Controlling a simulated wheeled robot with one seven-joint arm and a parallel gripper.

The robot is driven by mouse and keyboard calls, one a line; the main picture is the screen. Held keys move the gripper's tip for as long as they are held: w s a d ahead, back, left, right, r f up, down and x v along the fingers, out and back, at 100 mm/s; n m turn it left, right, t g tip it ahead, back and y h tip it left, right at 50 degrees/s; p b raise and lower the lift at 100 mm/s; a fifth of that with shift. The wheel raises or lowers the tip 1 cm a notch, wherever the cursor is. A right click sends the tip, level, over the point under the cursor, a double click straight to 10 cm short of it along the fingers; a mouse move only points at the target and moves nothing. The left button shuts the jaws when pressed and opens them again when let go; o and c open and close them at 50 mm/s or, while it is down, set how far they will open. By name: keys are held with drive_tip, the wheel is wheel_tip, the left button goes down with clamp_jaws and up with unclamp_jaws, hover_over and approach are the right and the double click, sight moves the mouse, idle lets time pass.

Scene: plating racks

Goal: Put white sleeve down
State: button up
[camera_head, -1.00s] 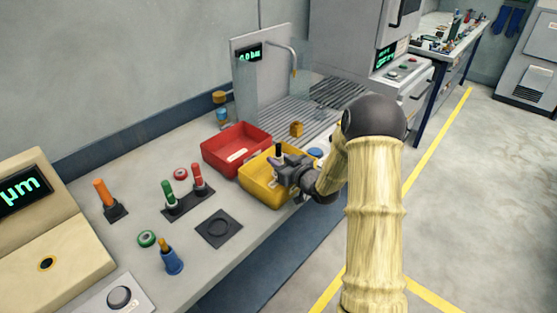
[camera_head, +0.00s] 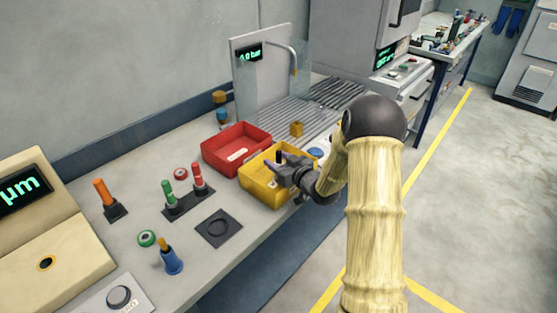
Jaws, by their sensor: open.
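My gripper (camera_head: 276,161) is open over the yellow bin (camera_head: 262,193), with its dark fingers reaching toward the bin's far side. I cannot tell whether the fingers touch anything in the bin.
A red bin (camera_head: 237,154) stands beside the yellow one. Orange (camera_head: 103,194), green (camera_head: 169,193) and red (camera_head: 197,178) upright pieces, a blue cone-like piece (camera_head: 171,262) and a dark square pad (camera_head: 219,228) occupy the bench. A small ochre block (camera_head: 296,129) sits behind the bins.

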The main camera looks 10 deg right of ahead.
drive_tip(key=b+v, duration=0.1)
drive_tip(key=v, duration=1.1)
drive_tip(key=shift+r, duration=0.3)
drive_tip(key=s+a+m+g+h, duration=0.2)
drive_tip(key=s+g, duration=0.4)
drive_tip(key=s, duration=0.4)
drive_tip(key=s+a+f+m+g+h, duration=0.1)
drive_tip(key=s+a+m+g+h, duration=0.2)
drive_tip(key=s+g, duration=0.3)
drive_tip(key=s+h, duration=0.1)
drive_tip(key=s, duration=0.4)
drive_tip(key=shift+a+f+h, duration=0.3)
drive_tip(key=shift+a+h, duration=0.05)
drive_tip(key=shift+h, duration=0.05)
drive_tip(key=shift+w, duration=0.1)
